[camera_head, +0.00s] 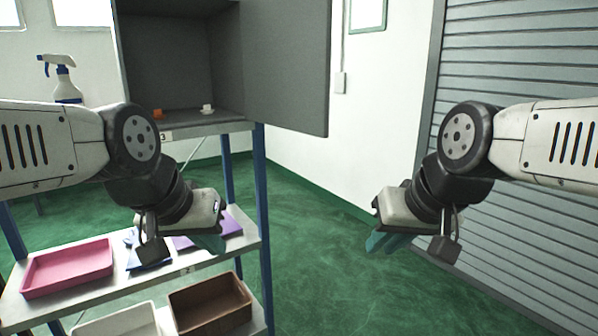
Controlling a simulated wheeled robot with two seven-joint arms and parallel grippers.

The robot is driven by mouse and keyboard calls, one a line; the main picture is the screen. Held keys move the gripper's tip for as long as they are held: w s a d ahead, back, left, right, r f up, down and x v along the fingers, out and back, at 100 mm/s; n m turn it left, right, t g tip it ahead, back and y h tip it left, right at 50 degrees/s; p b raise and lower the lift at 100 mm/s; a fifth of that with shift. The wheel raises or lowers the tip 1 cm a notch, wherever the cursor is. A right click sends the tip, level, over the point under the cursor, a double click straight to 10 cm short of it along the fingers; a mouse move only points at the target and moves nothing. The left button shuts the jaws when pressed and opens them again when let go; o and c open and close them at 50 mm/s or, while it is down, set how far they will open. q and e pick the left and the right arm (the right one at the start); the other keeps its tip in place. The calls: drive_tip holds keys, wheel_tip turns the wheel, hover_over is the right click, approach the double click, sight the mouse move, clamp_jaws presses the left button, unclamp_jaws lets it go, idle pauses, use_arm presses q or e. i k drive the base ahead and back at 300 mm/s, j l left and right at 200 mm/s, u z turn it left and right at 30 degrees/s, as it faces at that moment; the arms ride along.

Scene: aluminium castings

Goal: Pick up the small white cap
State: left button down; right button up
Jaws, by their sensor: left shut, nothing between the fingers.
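The small white cap (207,109) sits near the front edge of the open grey cabinet (170,60), on its floor. A small orange piece (157,113) lies to its left. My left gripper (215,243) is shut and empty, below the cap and in front of the lower shelf. My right gripper (378,243) hangs over the green floor, well to the right of the shelf; its fingertips show only at an angle, so I cannot tell whether it is open.
The cabinet's door (287,65) stands open to the right. The shelf rack (262,215) holds a pink tray (68,268), a brown box (209,304), a white bin (118,322) and a purple item. A spray bottle (62,78) stands at left. Green floor is clear at centre.

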sight(207, 110)
drive_tip(key=u, duration=0.6)
drive_tip(key=l+u, duration=0.85)
drive_tip(key=l, duration=0.3)
drive_tip(key=l+u, duration=0.1)
drive_tip(key=l, duration=0.7)
drive_tip(key=k+l+u, duration=0.1)
drive_tip(key=l, duration=0.65)
drive_tip(key=i, duration=0.7)
drive_tip(key=k+j, duration=0.6)
drive_tip(key=k, duration=0.2)
